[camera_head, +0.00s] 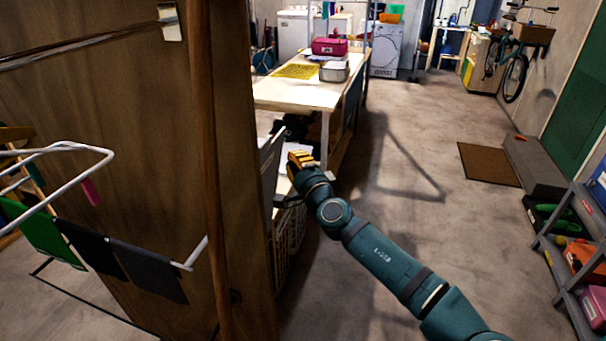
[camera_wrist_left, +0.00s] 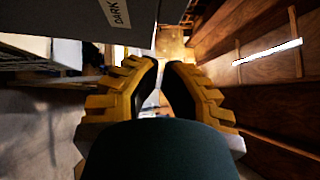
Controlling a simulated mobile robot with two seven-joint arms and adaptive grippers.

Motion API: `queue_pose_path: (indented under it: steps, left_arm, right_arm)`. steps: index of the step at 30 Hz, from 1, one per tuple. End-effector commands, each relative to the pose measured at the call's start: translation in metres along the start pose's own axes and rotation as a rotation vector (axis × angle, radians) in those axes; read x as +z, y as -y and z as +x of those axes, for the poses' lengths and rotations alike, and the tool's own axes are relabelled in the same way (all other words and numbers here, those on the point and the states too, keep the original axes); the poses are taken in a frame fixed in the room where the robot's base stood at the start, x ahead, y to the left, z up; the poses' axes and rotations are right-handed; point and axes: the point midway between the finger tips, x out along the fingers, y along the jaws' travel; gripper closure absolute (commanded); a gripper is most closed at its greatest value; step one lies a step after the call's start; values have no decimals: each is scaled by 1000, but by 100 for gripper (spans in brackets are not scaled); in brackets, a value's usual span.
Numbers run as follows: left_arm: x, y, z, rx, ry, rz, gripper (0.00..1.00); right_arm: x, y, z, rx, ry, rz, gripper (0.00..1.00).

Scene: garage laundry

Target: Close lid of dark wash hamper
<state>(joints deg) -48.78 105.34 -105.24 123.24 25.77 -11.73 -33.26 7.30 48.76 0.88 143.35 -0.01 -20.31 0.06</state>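The dark wash hamper's grey lid (camera_wrist_left: 60,30) bears a "DARK" label at the top of the left wrist view, just beyond and above my left gripper (camera_wrist_left: 160,68). The gripper's yellow fingers stand a little apart with nothing between them. In the head view the left gripper (camera_head: 299,160) is beside the raised grey lid panel (camera_head: 271,165), above the pale wicker-like hamper body (camera_head: 289,235). The wooden panel hides much of the hamper. I cannot tell whether the gripper touches the lid. My right gripper is in neither view.
A tall wooden panel (camera_head: 130,160) stands close at the left, with a white drying rack (camera_head: 60,150) holding cloths in front. A table (camera_head: 305,95) stands behind the hamper. A grey shelf (camera_head: 560,255) is at the right. The floor (camera_head: 400,190) between is open.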

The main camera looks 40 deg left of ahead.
Motion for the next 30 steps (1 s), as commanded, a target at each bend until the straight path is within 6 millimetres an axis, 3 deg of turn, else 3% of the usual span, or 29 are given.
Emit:
queue_pose_path:
  steps: [3,9,25,30]
  left_arm:
    - [1,-1,24,1,2,-2,100]
    - [20,0,43,2,3,-3,100]
    - [28,0,50,0,-1,0,100]
    - [39,2,61,22,4,-17,100]
  right_arm:
    - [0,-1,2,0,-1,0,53]
    - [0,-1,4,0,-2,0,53]
    - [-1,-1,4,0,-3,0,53]
    - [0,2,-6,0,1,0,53]
